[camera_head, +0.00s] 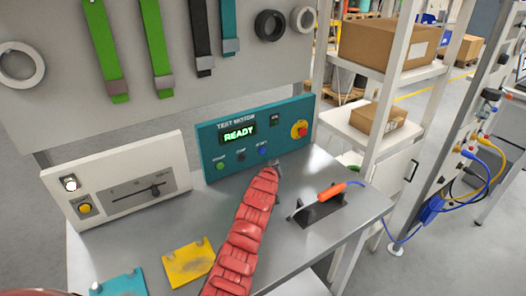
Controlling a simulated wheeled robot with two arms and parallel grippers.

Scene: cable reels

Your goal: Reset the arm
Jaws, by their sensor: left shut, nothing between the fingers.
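My left arm, in a red segmented cover, reaches up the middle of the head view over the grey metal bench (330,220). My left gripper (277,188) shows as a small dark tip at the arm's far end, just in front of the teal test motor panel (255,137). It is shut and empty. Most of it is hidden by the red cover, and I cannot tell whether it touches the bench. The panel's display reads READY. My right gripper is not in view.
An orange-handled tool (332,190) rests on a dark block right of my arm. Yellow (188,263) and teal (118,283) plates lie to the left. A white dial panel (120,180) stands at the back left. A shelf with cardboard boxes (390,45) is at the right.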

